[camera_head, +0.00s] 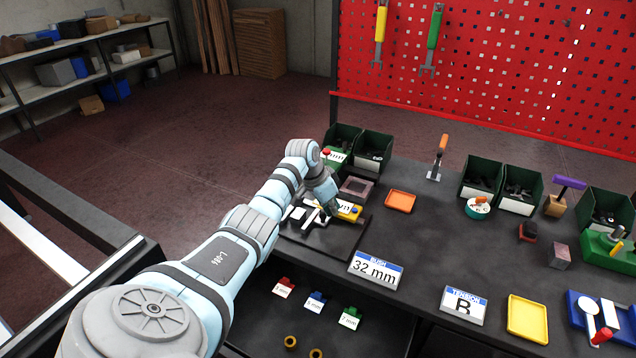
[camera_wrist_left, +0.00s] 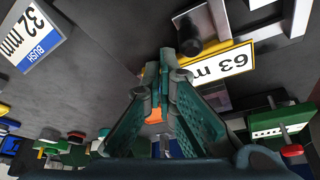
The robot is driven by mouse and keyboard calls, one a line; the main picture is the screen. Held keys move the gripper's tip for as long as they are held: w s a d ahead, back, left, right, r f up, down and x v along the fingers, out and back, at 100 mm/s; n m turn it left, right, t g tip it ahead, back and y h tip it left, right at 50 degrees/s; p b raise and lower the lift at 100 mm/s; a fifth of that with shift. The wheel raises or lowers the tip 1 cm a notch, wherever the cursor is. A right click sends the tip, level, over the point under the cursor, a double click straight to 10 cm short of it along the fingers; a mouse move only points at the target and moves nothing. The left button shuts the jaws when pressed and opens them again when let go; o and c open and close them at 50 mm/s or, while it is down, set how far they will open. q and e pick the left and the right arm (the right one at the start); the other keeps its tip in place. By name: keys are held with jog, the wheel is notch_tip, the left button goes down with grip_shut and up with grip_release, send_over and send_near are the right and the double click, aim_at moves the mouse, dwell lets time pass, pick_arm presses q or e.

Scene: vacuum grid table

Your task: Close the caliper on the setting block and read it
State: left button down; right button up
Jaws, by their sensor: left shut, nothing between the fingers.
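My left gripper (camera_head: 334,208) is shut and empty, low over the black board (camera_head: 318,240) on the table. Its shut fingertips (camera_wrist_left: 165,62) show in the left wrist view, just beside a dark round knob (camera_wrist_left: 188,42). The pale metal caliper (camera_head: 299,214) lies on the board, left of my gripper and partly hidden by it. It also shows in the left wrist view (camera_wrist_left: 222,18), cut off at the top. A yellow-edged plate reading 63 mm (camera_wrist_left: 232,62) lies beside it. I cannot clearly pick out the setting block. My right gripper is not in view.
An orange tray (camera_head: 400,201) and green bins (camera_head: 372,152) lie behind. The table middle is mostly clear.

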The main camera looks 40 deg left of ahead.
aim_at(321, 210)
pick_arm(q)
jog(key=shift+f, duration=0.1)
jog(key=shift+f+b, duration=0.9)
jog(key=shift+f, duration=0.75)
jog(key=shift+s+a+b, duration=0.25)
jog(key=shift+a+b, duration=0.15)
jog(key=shift+a, duration=0.4)
jog(key=shift+s+a+b, duration=0.2)
jog(key=shift+a+b, duration=0.15)
jog(key=shift+a, duration=0.45)
jog(key=shift+r, duration=0.1)
jog(key=shift+w+d+r+p, duration=0.1)
jog(key=shift+w+d+p, duration=0.1)
jog(key=shift+d+p, duration=0.55)
jog(key=r+p, duration=0.7)
jog(key=shift+a+p, duration=0.2)
jog(key=shift+p, duration=0.2)
jog(key=shift+f, duration=0.1)
jog(key=shift+f, duration=0.1)
